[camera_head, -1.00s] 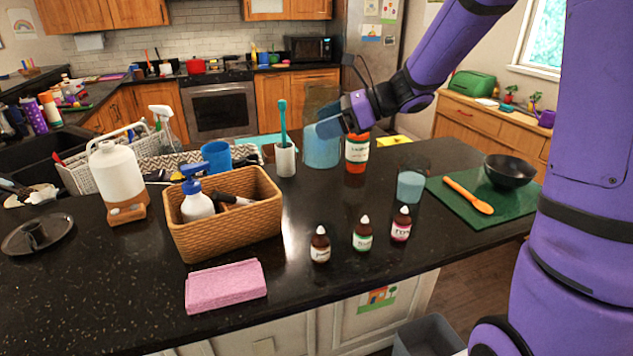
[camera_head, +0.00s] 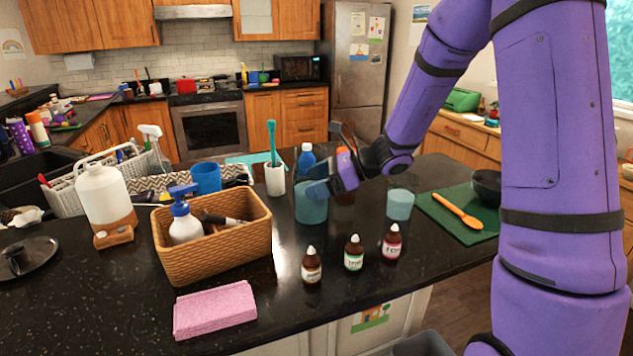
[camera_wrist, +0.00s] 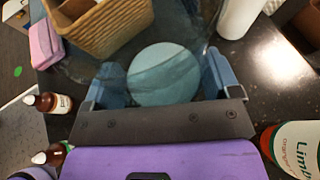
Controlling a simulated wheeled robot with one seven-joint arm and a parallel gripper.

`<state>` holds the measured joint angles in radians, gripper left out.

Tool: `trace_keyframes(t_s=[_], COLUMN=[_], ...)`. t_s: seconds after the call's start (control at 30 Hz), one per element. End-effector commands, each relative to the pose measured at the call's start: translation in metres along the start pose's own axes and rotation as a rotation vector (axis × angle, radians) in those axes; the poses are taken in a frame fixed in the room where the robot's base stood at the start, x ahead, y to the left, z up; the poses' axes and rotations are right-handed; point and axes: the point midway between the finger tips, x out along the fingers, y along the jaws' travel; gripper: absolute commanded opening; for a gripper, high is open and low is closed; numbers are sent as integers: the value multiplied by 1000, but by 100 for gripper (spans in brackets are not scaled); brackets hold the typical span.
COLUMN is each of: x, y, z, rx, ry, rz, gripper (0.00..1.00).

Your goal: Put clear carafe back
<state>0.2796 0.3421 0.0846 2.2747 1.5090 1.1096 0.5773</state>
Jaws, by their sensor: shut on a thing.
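The clear carafe (camera_head: 311,208) holds blue-green liquid and looks upright above or on the black counter, behind the small dropper bottles. I cannot tell whether its base touches the counter. My gripper (camera_head: 322,180) is shut on it, with blue fingers at its upper part. In the wrist view, the carafe (camera_wrist: 164,76) shows as a round blue-green disc of liquid between the two fingers (camera_wrist: 162,84). Its clear glass edge is hard to make out there, and the gripper hides part of it in the head view.
A wicker basket (camera_head: 205,262) is left. Several dropper bottles (camera_head: 354,253) stand in front. A glass with blue liquid (camera_head: 400,204) is right. An orange bottle (camera_wrist: 295,148) is close to my gripper.

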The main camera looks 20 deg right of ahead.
Motion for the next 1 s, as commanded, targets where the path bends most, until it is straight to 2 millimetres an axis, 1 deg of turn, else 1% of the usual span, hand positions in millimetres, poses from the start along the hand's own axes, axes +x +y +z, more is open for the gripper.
trace_keyframes(t_s=[0.23, 0.27, 0.3, 0.33, 0.57, 0.67, 0.77, 0.83, 1.0], x=[1, 1, 1, 1, 1, -3, -15, -27, -62], y=[0, 0, 0, 0, 0, 0, -1, -1, -1], z=[-2, -2, -2, -2, -2, 1, 1, 1, 0], rx=[0, 0, 0, 0, 0, -1, -2, -1, -1], ry=[-1, 0, 0, 0, 0, 0, 0, 0, 0], rz=[0, 0, 0, 0, 0, -2, -5, -5, -6], gripper=[37, 87, 96, 100, 100, 100, 100, 100, 100])
